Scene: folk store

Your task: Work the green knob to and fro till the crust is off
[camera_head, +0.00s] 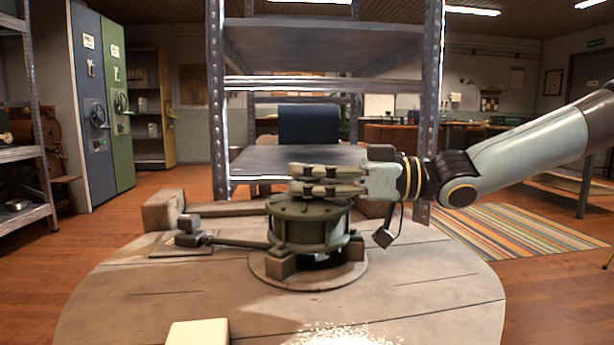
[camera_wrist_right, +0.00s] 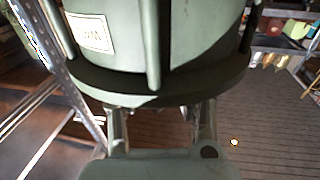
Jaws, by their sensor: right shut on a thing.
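The green knob (camera_head: 308,228) is a squat ribbed drum on a round base in the middle of the round table. My right gripper (camera_head: 312,182) reaches in from the right, level, with its fingers across the drum's top, and is shut on the knob. The fingers hide part of the top. In the right wrist view, the knob (camera_wrist_right: 185,35) fills the upper middle, with upright ribs, a pale label and a wide rim, and my right fingertips (camera_wrist_right: 158,108) meet that rim. I cannot make out the crust on it. My left gripper is not in view.
A dark lever (camera_head: 240,242) sticks out left of the knob. Wooden blocks (camera_head: 163,211) stand at the table's back left. Pale grains (camera_head: 345,336) and a cream block (camera_head: 197,332) lie at the front of the table (camera_head: 430,300). A metal shelf (camera_head: 217,110) stands behind.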

